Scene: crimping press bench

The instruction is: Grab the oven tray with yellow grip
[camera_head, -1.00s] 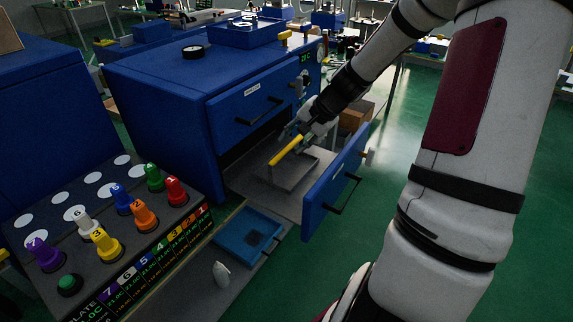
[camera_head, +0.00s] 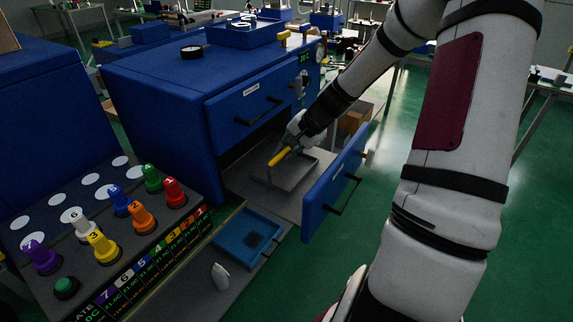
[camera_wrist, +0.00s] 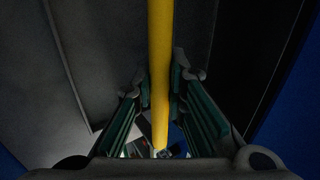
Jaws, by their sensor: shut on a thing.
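The oven tray (camera_head: 292,178) is a grey plate inside the open blue oven. Its yellow grip (camera_head: 279,157) is a bar standing above the plate. My gripper (camera_head: 293,146) is at the grip's far right end in the head view. In the wrist view the yellow grip (camera_wrist: 160,60) runs down the middle between the two green-padded fingers of my gripper (camera_wrist: 160,93). The fingers are shut on the grip. The part of the grip under my gripper is hidden in the head view.
The oven's blue door (camera_head: 334,184) stands open at right, close to my gripper. A blue tray (camera_head: 236,250) and a small white bottle (camera_head: 221,276) are in front. A panel with several coloured knobs (camera_head: 103,246) is at left.

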